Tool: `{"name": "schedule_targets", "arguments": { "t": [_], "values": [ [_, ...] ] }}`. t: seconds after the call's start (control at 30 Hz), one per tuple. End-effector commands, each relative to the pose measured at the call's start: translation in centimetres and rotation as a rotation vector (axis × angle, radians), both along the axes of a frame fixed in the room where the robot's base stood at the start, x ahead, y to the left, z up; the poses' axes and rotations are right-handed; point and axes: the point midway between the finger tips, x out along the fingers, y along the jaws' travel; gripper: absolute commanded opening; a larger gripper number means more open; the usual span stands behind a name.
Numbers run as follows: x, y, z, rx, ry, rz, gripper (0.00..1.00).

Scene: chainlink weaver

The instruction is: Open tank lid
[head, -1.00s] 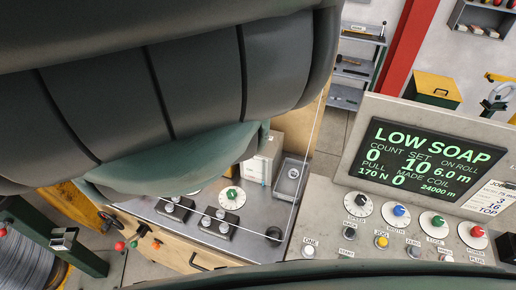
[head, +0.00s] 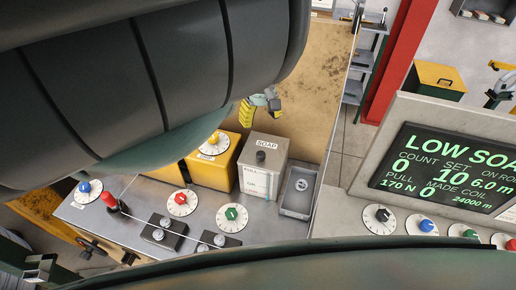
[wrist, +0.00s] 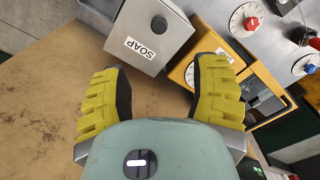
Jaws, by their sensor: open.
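The soap tank (head: 262,165) is a grey box with a SOAP label and a dark round knob (head: 260,156) on its lid. In the head view it stands on the metal worktop, and its lid looks shut. The tank (wrist: 151,38) also shows at the top of the wrist view, with its knob (wrist: 158,22). My gripper (wrist: 160,88) has yellow padded fingers, spread open with nothing between them. The tank lies beyond the fingertips, apart from them. In the head view my gripper (head: 262,108) is partly hidden by my arm, above and behind the tank.
A yellow box (head: 212,168) with a dial stands just left of the tank. A grey tray (head: 298,190) lies to its right. Dials and a red-topped post (head: 111,204) are on the worktop. The screen panel (head: 450,165) stands at right. A brown surface (head: 318,75) is clear behind.

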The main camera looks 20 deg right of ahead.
Motion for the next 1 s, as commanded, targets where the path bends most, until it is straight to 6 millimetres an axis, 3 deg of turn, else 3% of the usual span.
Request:
{"name": "schedule_targets", "arguments": {
  "t": [0.03, 0.37, 0.53, 1.0],
  "values": [
    [-0.1, 0.0, -1.4, -0.003, 0.003, 0.002, 0.61],
    [-0.1, -0.2, -7.8, -0.008, 0.001, 0.002, 0.61],
    [-0.2, -0.2, -10.1, -0.006, 0.003, 0.000, 0.61],
    [0.0, -0.2, -14.2, -0.006, -0.001, 0.000, 0.61]
  ]
}}
